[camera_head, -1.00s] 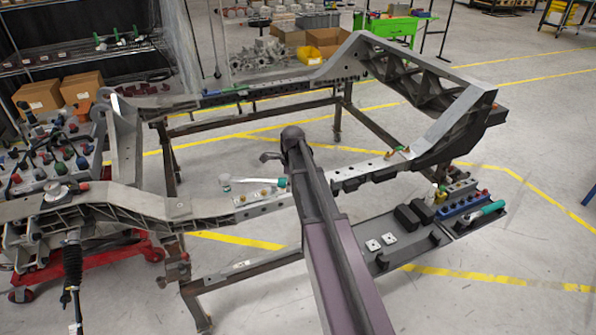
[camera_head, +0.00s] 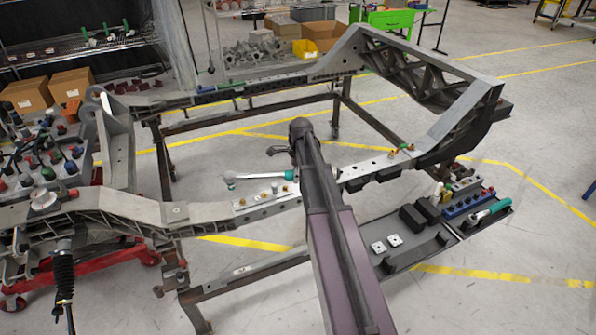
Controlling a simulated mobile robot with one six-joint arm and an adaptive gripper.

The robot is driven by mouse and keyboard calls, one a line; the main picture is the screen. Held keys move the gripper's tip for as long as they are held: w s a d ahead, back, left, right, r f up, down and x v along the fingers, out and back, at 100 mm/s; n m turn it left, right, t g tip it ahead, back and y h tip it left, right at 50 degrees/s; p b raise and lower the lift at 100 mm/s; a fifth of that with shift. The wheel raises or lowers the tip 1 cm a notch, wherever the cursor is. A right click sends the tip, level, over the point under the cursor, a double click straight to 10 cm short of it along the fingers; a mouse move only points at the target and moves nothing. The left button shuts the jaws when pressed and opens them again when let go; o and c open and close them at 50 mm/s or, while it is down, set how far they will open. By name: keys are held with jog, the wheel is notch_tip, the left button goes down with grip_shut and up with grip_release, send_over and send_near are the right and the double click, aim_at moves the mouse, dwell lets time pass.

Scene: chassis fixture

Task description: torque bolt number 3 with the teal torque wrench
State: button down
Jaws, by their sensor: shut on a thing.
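The teal torque wrench (camera_head: 262,176) has a silver shaft and a teal grip, and lies roughly level across the near chassis rail. Its head end (camera_head: 231,181) points left, above the rail. My gripper (camera_head: 288,172) is shut on the wrench at its teal grip end, mostly hidden behind my arm. Several small brass-coloured bolts (camera_head: 274,188) stand on the near rail (camera_head: 255,210) below and beside the wrench. I cannot read any bolt numbers, and I cannot tell whether the wrench head touches a bolt.
More bolts (camera_head: 403,148) sit farther right on the rail. A dark tray (camera_head: 405,262) with white square pads is at the right, beside a blue socket holder (camera_head: 465,203) and another teal-handled tool (camera_head: 492,211). A red stand with parts is at the left.

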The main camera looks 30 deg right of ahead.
jog(key=shift+w+d+f+b, duration=0.15)
jog(key=shift+w+d+f, duration=0.15)
jog(key=shift+d, duration=0.25)
jog(key=shift+w+d+f+b, duration=0.2)
jog(key=shift+d+f, duration=0.1)
jog(key=shift+d, duration=0.2)
jog(key=shift+w+d, duration=0.1)
jog(key=shift+d, duration=0.4)
jog(key=shift+f, duration=0.25)
jog(key=shift+f+b, duration=2.9)
jog(key=shift+b, duration=0.2)
jog(key=shift+f+b, duration=1.1)
jog(key=shift+b, duration=0.05)
jog(key=shift+s+a+f+m, duration=0.1)
jog(key=shift+s+a+m, duration=0.4)
jog(key=shift+s, duration=0.3)
jog(key=shift+s+a+m, duration=0.4)
jog(key=shift+s+m, duration=0.1)
jog(key=shift+s, duration=0.3)
dwell(0.4)
